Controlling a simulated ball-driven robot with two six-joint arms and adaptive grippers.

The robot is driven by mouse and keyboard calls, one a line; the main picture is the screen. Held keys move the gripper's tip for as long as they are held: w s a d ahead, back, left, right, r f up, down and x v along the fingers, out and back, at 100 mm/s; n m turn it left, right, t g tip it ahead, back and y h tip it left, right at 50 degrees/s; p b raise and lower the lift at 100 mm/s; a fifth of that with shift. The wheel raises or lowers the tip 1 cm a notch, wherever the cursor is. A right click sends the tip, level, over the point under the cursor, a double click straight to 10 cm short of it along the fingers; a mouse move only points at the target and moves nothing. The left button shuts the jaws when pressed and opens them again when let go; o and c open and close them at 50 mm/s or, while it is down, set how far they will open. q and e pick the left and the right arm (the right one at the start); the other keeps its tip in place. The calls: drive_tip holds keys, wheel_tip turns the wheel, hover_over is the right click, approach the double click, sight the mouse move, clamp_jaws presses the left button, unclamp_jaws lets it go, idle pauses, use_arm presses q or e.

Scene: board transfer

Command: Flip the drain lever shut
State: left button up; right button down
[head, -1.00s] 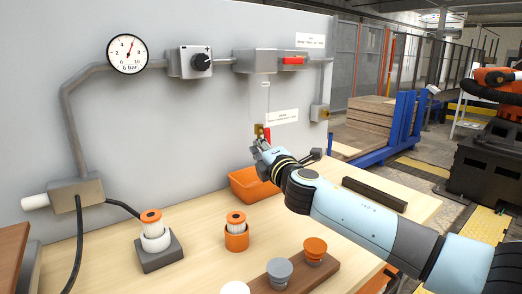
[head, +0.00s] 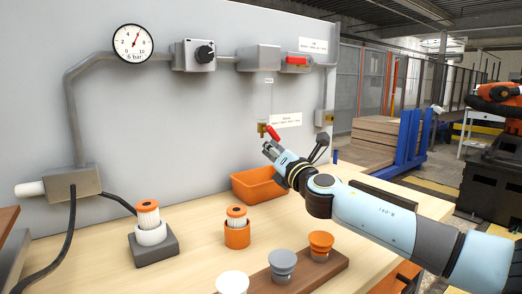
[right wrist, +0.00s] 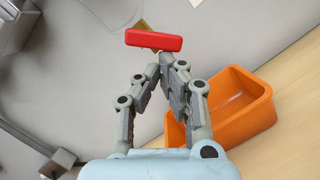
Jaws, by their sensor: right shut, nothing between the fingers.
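The drain lever (head: 273,132) is a short red handle on a small brass valve (head: 262,129) low on the grey panel. It slants down to the right from its upper end. In the right wrist view the red lever (right wrist: 154,39) lies just beyond the fingertips. My right gripper (head: 267,150) is just below the lever, its fingers together and empty; the fingers also show in the right wrist view (right wrist: 167,62). A small gap seems to part them from the lever; whether they touch is hard to tell. My left gripper is out of view.
An orange bin (head: 258,186) stands below my gripper. Filter cups (head: 237,232) and a brown board (head: 325,267) occupy the table front.

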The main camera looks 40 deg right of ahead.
drive_tip(key=shift+s+d+n+t+y+b, duration=0.15)
drive_tip(key=shift+d+n+y+b, duration=0.25)
drive_tip(key=shift+n+b, duration=0.7)
drive_tip(key=shift+w+d+n+t+y+b, duration=0.15)
drive_tip(key=shift+d+n+y+b, duration=0.35)
drive_tip(key=shift+n, duration=1.15)
drive_tip(key=shift+s+d+n+t+y+b, duration=0.2)
drive_tip(key=shift+d+n+y+b, duration=0.15)
drive_tip(key=shift+n+b, duration=0.75)
drive_tip(key=shift+n, duration=0.35)
drive_tip(key=shift+p, duration=0.3)
drive_tip(key=v, duration=1.1)
drive_tip(key=shift+s, duration=0.4)
